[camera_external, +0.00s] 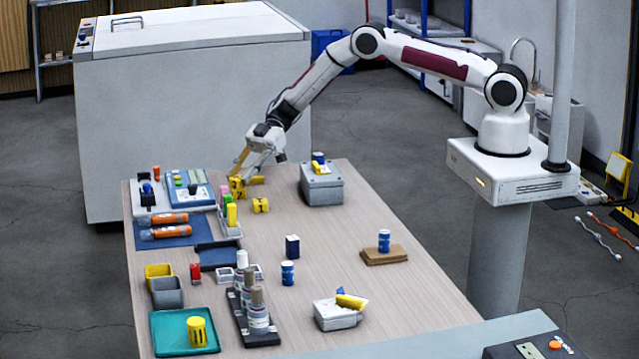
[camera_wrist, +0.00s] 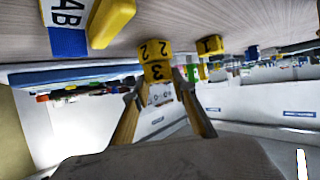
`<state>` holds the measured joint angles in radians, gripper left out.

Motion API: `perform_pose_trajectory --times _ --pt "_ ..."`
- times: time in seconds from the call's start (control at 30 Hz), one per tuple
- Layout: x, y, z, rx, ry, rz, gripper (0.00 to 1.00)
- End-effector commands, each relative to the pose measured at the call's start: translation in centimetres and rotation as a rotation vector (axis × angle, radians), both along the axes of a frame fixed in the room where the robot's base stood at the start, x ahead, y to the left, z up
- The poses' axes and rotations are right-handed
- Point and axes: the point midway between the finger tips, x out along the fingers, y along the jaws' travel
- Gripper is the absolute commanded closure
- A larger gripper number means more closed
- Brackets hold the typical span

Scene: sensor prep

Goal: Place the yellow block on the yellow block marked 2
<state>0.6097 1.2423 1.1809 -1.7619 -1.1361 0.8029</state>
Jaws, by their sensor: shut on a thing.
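The yellow block marked 3 (camera_wrist: 158,72) is between my gripper's fingertips in the wrist view, which is upside down. My gripper (camera_wrist: 160,85) is shut on this block. The yellow block marked 2 (camera_wrist: 154,48) stands on the table directly beneath it, and the two look lined up and touching or nearly so. In the external view my gripper (camera_external: 241,176) is at the far end of the table, over the block marked 2 (camera_external: 237,190). The fingers partly hide the upper block there. A yellow block marked 1 (camera_external: 260,205) stands apart, nearby.
A grey box (camera_external: 321,187) stands to the right on the table. A narrow holder with coloured pieces (camera_external: 229,228) and a blue panel (camera_external: 190,186) are to the left. A yellow piece and a blue-and-white labelled item (camera_wrist: 68,25) lie close in the wrist view. The table's middle has free room.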

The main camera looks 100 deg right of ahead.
Motion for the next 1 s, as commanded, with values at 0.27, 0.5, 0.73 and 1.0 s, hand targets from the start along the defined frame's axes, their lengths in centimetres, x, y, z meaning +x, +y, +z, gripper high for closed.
perform_pose_trajectory --times 0.27,0.5,0.73,1.0 --pt "0.0 0.0 -0.2 0.0 0.0 0.0 0.58" --pt "0.0 0.0 -0.2 0.0 0.0 0.0 0.58" --pt "-0.2 -0.3 0.3 0.0 0.0 -0.001 0.58" --pt "-2.1 -2.2 1.6 0.0 0.0 -0.002 0.58"
